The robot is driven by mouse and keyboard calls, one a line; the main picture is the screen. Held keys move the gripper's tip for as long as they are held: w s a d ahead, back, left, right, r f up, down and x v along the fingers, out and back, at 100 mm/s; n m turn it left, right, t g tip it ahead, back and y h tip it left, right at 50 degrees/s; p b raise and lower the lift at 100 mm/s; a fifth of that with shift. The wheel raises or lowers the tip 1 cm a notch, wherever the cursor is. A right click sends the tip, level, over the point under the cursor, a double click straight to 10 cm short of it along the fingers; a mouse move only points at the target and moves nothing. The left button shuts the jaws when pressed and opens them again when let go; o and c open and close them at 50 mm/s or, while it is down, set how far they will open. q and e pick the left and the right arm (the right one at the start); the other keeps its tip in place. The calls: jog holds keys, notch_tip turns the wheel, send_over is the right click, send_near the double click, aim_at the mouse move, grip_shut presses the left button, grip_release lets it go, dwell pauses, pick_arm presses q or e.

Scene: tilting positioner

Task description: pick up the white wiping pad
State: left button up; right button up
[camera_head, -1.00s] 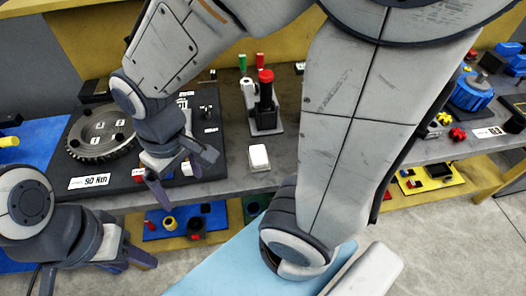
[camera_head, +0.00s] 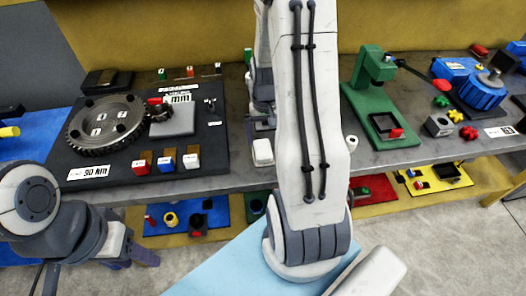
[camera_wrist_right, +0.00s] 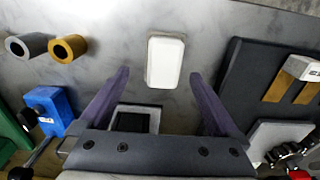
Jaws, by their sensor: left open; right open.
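The white wiping pad (camera_head: 263,152) lies flat on the grey bench near its front edge, just right of the dark gear panel. In the right wrist view the pad (camera_wrist_right: 165,60) is whole and unobstructed, lying ahead of and roughly between the two fingertips. My right gripper (camera_wrist_right: 159,76) is open and empty; in the head view it hangs just behind the pad, partly hidden by my arm. I cannot tell its exact height above the bench. My left gripper (camera_head: 135,258) is open at the lower left, in front of the bench and away from the pad.
The dark gear panel (camera_head: 210,160) with a toothed wheel (camera_head: 104,124) stands left of the pad. A grey ring (camera_wrist_right: 27,46) and a brass ring (camera_wrist_right: 69,48) lie nearby. A green press (camera_head: 374,68) stands to the right. Bare bench surrounds the pad.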

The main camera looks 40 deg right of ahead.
aim_at(263, 147)
jog(key=f, duration=0.3)
jog(key=f+p, duration=0.1)
jog(key=shift+w+a+f, duration=0.2)
jog(key=shift+a+f, duration=0.1)
jog(key=shift+f, duration=0.5)
grip_shut()
jog(key=shift+r, duration=0.1)
jog(key=shift+r, duration=0.65)
notch_tip(263, 147, up, 3)
jog(key=shift+w+d+f+b, duration=0.1)
jog(key=shift+b, duration=0.3)
jog(key=s+d+r, duration=0.1)
jog(key=s+r, duration=0.2)
jog(key=s, duration=0.3)
jog(key=s+d+r+b, duration=0.1)
jog(key=s+r, duration=0.2)
jog(key=s, duration=0.2)
jog(key=shift+s+r, duration=0.35)
